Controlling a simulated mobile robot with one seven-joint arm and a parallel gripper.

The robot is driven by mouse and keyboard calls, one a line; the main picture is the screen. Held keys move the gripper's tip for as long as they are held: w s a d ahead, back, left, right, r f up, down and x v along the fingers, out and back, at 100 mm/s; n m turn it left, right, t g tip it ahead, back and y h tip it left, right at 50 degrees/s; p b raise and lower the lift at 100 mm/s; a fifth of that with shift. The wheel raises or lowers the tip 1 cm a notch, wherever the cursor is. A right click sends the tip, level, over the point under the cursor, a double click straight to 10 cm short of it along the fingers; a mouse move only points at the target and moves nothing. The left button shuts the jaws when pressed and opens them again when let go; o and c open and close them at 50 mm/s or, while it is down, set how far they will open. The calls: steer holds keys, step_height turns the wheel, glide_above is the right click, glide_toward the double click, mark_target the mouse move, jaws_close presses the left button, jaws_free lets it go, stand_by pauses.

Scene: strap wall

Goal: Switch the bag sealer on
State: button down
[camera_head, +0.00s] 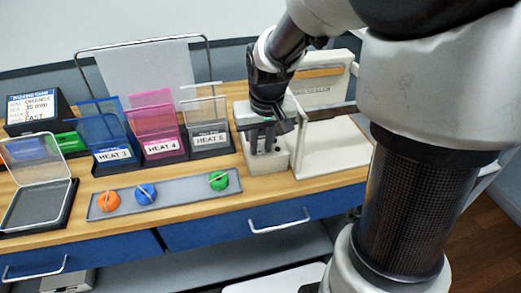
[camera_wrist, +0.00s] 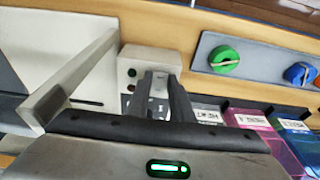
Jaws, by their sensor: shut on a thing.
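The bag sealer (camera_head: 326,140) is a pale machine at the right of the bench, with a box-shaped control housing (camera_head: 281,160) at its front left. In the wrist view the housing (camera_wrist: 135,62) shows a small green spot and a dark spot on its face. My gripper (camera_head: 262,138) points down at this housing. In the wrist view its two dark fingers (camera_wrist: 165,88) reach onto the housing face, close together. They are shut on a small part there, which the fingers mostly hide. I cannot tell which position the switch is in.
A grey tray (camera_head: 172,194) with orange, blue and green knobs lies left of the sealer. Blue, pink and grey holders (camera_head: 160,137) labelled HEAT stand behind it. A sign (camera_head: 33,105) and a clear-lidded box (camera_head: 40,185) are at the far left. The sealer's arm (camera_wrist: 75,75) is close beside my gripper.

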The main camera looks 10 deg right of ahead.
stand_by(0.3)
steer(key=c, duration=1.6)
jaws_free()
steer(key=shift+o, duration=0.2)
steer(key=p+v, duration=0.3)
steer(key=v, duration=1.4)
steer(key=shift+s+r, duration=0.2)
